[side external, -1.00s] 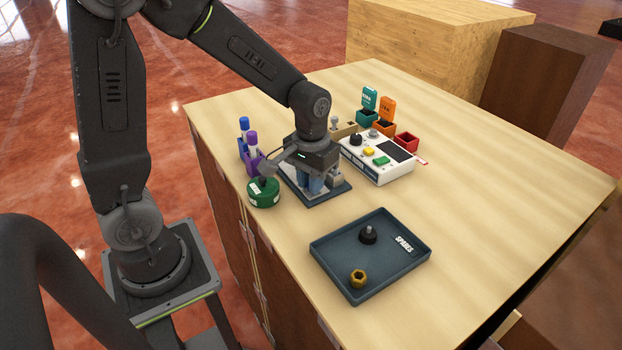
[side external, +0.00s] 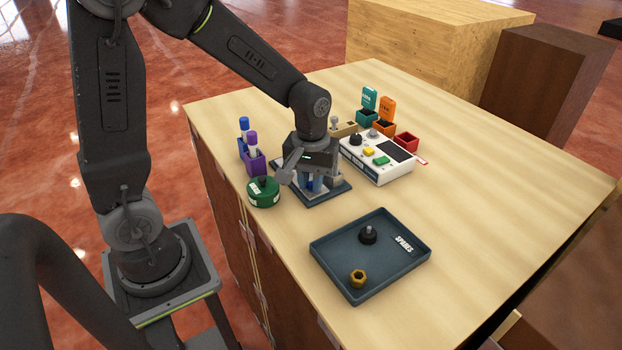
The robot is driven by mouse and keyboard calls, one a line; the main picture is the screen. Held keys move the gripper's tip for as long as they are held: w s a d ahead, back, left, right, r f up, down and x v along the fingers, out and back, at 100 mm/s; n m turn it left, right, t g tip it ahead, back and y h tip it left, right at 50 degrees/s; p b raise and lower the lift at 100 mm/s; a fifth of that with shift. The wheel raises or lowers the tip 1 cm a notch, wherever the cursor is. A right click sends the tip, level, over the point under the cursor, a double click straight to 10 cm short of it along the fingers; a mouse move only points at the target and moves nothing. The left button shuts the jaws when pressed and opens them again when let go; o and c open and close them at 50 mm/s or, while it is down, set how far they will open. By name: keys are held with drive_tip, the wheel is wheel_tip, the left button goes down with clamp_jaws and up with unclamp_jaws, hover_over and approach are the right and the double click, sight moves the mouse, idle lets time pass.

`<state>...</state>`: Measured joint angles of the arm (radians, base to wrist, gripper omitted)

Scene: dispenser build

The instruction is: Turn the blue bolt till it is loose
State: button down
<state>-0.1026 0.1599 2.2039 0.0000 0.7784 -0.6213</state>
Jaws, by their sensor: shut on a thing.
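My gripper (side external: 311,182) points down over a dark base plate (side external: 334,192) near the table's left side. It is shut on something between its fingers. A bit of blue shows there, which fits the blue bolt (side external: 310,185), but the fingers and the gripper body hide most of it. I cannot see its thread or how far it sits in.
A green round container (side external: 263,192) stands close left of the plate, with blue and purple holders (side external: 254,163) behind it. A white device with buttons (side external: 378,158) is at right. A dark SPARES tray (side external: 330,268) lies in front. The table's right side is clear.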

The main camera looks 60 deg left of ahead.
sight(311, 185)
drive_tip(key=c, duration=1.1)
unclamp_jaws()
drive_tip(key=shift+o, duration=0.2)
wheel_tip(311, 185, up, 14)
